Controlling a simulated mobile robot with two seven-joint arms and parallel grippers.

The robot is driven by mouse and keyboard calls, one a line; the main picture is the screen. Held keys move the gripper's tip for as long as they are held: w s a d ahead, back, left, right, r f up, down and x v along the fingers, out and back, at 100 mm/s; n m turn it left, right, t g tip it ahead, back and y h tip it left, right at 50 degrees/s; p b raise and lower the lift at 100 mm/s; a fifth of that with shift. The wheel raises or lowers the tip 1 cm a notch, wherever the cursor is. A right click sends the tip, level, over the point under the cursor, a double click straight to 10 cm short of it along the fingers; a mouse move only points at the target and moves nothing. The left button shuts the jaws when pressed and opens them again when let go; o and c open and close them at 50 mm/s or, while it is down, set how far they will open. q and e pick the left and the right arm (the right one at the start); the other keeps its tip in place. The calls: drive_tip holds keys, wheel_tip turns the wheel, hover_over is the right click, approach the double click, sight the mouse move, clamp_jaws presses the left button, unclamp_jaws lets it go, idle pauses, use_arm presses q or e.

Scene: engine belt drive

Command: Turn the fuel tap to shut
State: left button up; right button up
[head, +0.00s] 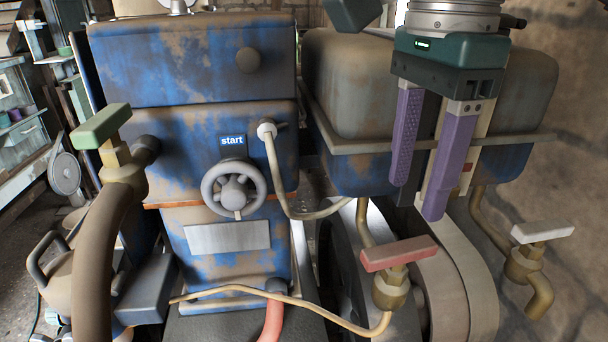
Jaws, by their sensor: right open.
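A tap with a red handle (400,252) and brass body (391,290) sits below the rusty tank (362,85). A pipe runs down to it from the tank, and a thin tan line (250,290) runs from it left to the engine. Its handle lies roughly crosswise to the pipe in the picture. My right gripper (418,198) hangs above the red handle, its purple fingers pointing down, open and empty, apart from the handle. My left gripper is not in view.
A tap with a white handle (543,232) is at the right, and one with a green handle (101,125) on a thick pipe at the left. The blue engine (195,60) carries a handwheel (234,189). A belt (455,275) runs close behind the red tap.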

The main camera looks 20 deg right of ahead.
sight(401, 247)
wheel_tip(401, 247, down, 7)
drive_tip(key=shift+s+f+p, duration=0.1)
drive_tip(key=shift+f+p, duration=0.05)
drive_tip(key=shift+p, duration=0.35)
clamp_jaws()
idle(0.4)
